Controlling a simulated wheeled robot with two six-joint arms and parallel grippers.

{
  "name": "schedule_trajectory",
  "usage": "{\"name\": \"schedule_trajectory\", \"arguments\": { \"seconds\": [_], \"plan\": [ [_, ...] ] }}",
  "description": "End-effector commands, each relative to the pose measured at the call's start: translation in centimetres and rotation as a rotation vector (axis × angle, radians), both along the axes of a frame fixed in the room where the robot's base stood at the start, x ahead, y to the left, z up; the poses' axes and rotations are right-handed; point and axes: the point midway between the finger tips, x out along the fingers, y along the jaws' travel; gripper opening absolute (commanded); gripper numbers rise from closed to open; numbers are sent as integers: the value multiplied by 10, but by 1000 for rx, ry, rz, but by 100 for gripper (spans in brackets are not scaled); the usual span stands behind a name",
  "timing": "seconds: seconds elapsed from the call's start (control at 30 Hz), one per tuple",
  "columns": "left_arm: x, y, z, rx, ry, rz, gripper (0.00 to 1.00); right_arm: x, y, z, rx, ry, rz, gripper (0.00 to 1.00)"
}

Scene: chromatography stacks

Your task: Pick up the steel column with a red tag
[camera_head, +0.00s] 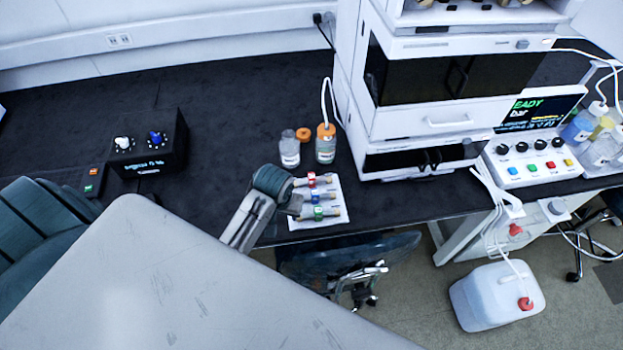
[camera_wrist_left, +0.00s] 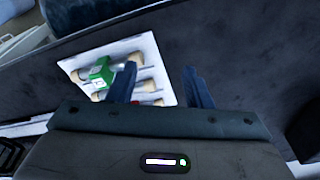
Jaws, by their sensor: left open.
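The steel column with a red tag (camera_head: 312,180) lies on a white mat (camera_head: 297,222) near the bench's front edge. It is the farthest of three columns there; a blue-tagged column (camera_head: 317,197) and a green-tagged column (camera_head: 319,213) lie nearer. My left gripper (camera_head: 294,203) is at the left side of the mat, beside the columns. In the left wrist view its fingers (camera_wrist_left: 161,78) are apart with nothing held between them.
An orange-capped bottle (camera_head: 326,147) and an open bottle (camera_head: 289,150) stand behind the mat. The tall white chromatography stack (camera_head: 400,115) stands to the right. A black control box (camera_head: 150,145) is at the left. The bench between box and bottles is clear.

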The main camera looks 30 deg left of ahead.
Motion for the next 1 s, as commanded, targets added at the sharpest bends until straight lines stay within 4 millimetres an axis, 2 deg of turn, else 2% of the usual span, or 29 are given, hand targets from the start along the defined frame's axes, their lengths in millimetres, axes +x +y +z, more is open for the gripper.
{"name": "schedule_trajectory", "arguments": {
  "seconds": [0.03,0.1,0.3,0.5,0.63,0.73,1.0],
  "plan": [
    [21,0,5,-11,8,35,45,-1,0,3,0,1,0,36],
    [47,0,10,-26,27,91,45,-1,0,4,0,1,0,36],
    [113,0,33,-62,86,240,45,-3,0,8,0,1,0,36],
    [156,-2,57,-86,130,342,45,-4,0,11,0,1,0,36],
    [167,-3,65,-91,146,375,45,-4,0,12,0,1,0,36],
    [170,-3,62,-92,153,385,45,-4,0,15,0,1,0,36],
    [170,-2,21,-92,153,385,45,-4,0,26,0,1,0,36]
  ]
}}
